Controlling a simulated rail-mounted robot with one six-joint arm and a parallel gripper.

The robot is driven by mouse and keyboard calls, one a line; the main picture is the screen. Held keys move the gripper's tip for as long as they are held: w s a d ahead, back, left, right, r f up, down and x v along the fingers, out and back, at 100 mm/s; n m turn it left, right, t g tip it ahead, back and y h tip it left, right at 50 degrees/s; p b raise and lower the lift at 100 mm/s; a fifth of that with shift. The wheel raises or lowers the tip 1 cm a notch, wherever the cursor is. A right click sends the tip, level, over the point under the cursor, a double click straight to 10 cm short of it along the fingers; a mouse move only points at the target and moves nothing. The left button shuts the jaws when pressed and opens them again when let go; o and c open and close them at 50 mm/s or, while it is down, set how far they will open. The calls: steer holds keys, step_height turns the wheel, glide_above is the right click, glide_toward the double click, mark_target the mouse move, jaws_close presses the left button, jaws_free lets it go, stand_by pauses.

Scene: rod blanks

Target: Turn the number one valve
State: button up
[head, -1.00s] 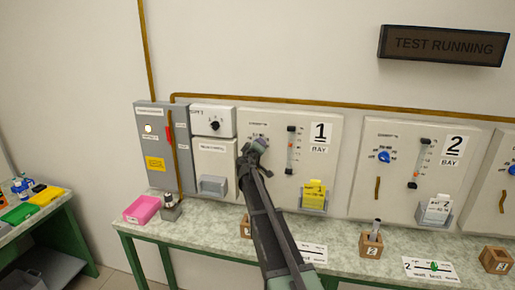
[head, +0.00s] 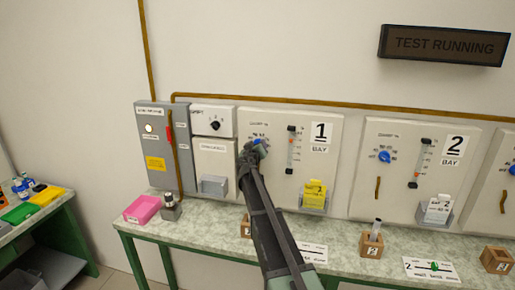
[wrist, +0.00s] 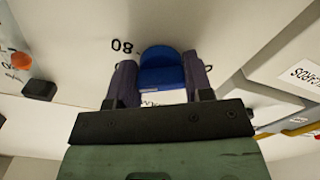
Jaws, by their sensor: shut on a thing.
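The number one valve is a blue knob (head: 263,142) on the bay 1 panel (head: 325,190), mostly hidden by my gripper (head: 255,150) in the head view. In the wrist view the blue knob (wrist: 163,68) sits between the two dark fingers of my gripper (wrist: 162,82). The fingers are shut on its sides. A printed "80" shows on the panel just beside the knob. The rest of its scale is mostly hidden.
A flow gauge (head: 291,150) stands right of the knob, with a yellow tag (head: 313,191) in a holder below. The bay 2 panel (head: 385,205) has its own blue knob (head: 384,157). A grey switch box (head: 157,137) is at left. A dark "TEST RUNNING" sign (head: 443,45) hangs above.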

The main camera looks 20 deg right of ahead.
steer(key=o, duration=0.9)
steer(key=v, duration=1)
steer(key=shift+s+a, duration=0.2)
steer(key=shift+s, duration=0.15)
